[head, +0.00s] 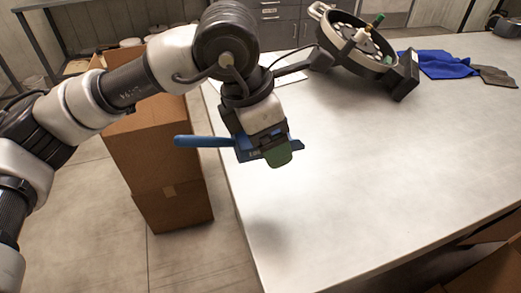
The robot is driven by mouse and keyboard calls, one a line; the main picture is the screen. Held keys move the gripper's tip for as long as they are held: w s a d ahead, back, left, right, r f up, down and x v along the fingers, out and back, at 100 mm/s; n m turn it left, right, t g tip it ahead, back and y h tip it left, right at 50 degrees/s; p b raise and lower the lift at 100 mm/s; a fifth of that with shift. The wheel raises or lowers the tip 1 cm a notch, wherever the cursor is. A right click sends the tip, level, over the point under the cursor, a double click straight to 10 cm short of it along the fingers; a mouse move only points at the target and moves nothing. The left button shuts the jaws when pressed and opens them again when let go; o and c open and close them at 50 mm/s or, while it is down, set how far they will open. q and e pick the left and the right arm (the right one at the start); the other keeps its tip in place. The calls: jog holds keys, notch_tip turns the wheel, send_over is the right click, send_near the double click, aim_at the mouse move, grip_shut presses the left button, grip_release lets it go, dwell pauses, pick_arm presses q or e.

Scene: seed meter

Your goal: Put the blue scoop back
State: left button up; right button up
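My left gripper (268,148) comes in from the left and points down near the table's left edge. It looks shut on the blue scoop (205,141). The scoop's handle sticks out to the left past the table edge, and its blue body with small white markings shows around the fingers. A green piece at the fingertips hides part of the scoop; I cannot tell whether it is a finger pad. The scoop is held above the table, with a soft shadow below on the tabletop. My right gripper is not in view.
The white table (350,180) is mostly clear in front. A round dark seed meter (351,48) stands at the back, with a blue cloth (440,64) and grey cloth (496,76) to its right. Cardboard boxes (155,150) stand on the floor left of the table.

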pick_arm(q)
jog(key=w+f, duration=0.2)
jog(key=w, duration=0.1)
jog(key=w+f, duration=0.2)
jog(key=w, duration=0.2)
jog(key=w+a+f+p, duration=0.1)
jog(key=w+f, duration=0.1)
jog(key=w, duration=0.2)
jog(key=shift+w+f, duration=0.1)
jog(key=shift+f, duration=0.25)
notch_tip(320, 180, down, 4)
jog(key=shift+r, duration=0.1)
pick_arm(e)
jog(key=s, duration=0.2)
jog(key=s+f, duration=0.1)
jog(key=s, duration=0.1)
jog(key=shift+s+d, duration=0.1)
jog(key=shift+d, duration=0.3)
pick_arm(q)
jog(key=shift+f, duration=0.2)
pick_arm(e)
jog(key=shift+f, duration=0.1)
pick_arm(q)
jog(key=o, duration=1)
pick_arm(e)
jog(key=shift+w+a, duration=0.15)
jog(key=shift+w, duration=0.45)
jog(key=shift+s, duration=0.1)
